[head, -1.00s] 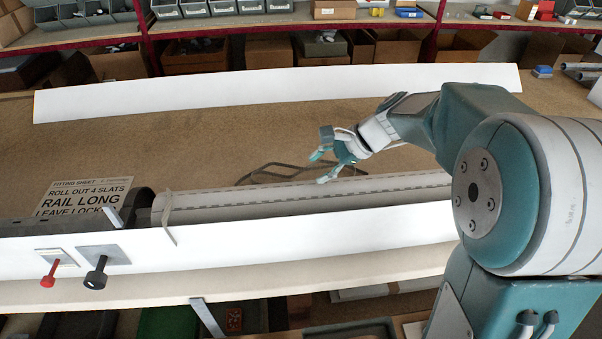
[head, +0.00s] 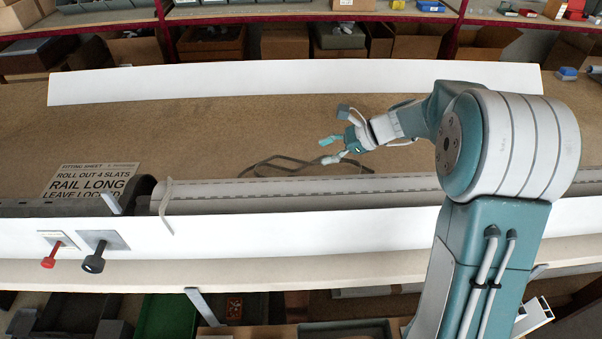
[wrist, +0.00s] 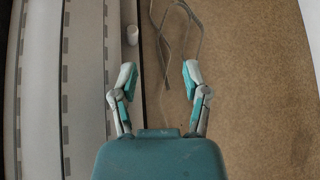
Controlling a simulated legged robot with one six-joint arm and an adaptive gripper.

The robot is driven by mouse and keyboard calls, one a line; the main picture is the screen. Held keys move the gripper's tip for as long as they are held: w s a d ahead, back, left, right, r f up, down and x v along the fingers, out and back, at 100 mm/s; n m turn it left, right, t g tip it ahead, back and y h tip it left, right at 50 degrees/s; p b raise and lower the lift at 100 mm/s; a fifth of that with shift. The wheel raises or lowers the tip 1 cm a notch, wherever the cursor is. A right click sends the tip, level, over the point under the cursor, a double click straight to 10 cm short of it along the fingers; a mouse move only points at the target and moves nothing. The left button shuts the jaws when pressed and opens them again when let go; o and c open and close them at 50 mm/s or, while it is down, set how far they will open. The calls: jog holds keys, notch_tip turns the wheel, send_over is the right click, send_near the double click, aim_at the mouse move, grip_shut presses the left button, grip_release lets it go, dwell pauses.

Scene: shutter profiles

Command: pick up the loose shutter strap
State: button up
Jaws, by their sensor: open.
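The loose shutter strap (head: 290,161) is a thin dark grey band lying in a loose loop on the brown bench, just behind the slatted shutter profile. My gripper (head: 328,151) is above the bench near the strap's right part, with its fingers pointing left and spread. In the wrist view the strap (wrist: 165,38) runs beyond the fingertips, between them and towards the top. My open gripper (wrist: 159,72) has nothing between its fingers. Height above the strap is hard to tell.
The slatted shutter profile (head: 330,189) and a white front rail (head: 300,235) border the bench's front. A light tie (head: 164,200) hangs over the roll. A long white slat (head: 290,80) lies behind. A fitting sheet (head: 92,181) is at left. A small white cylinder (wrist: 132,35) stands by the profile.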

aim_at(306, 162)
jog(key=w+d+f+m, duration=0.1)
jog(key=w+f+m, duration=0.1)
jog(key=f, duration=0.1)
jog(key=w+d+f+m+t+y, duration=0.1)
jog(key=w+d+f+m, duration=0.1)
jog(key=f, duration=0.1)
jog(key=w+d+f+m+y, duration=0.1)
jog(key=w+d+f+m, duration=0.1)
jog(key=shift+w+d+f+m+t, duration=0.1)
jog(key=shift+w+f+m+t, duration=0.1)
jog(key=shift+f+m+t, duration=0.15)
jog(key=x, duration=0.5)
jog(key=shift+f, duration=0.1)
jog(key=x, duration=0.5)
jog(key=shift+w+a, duration=0.2)
jog(key=shift+a, duration=0.15)
grip_shut()
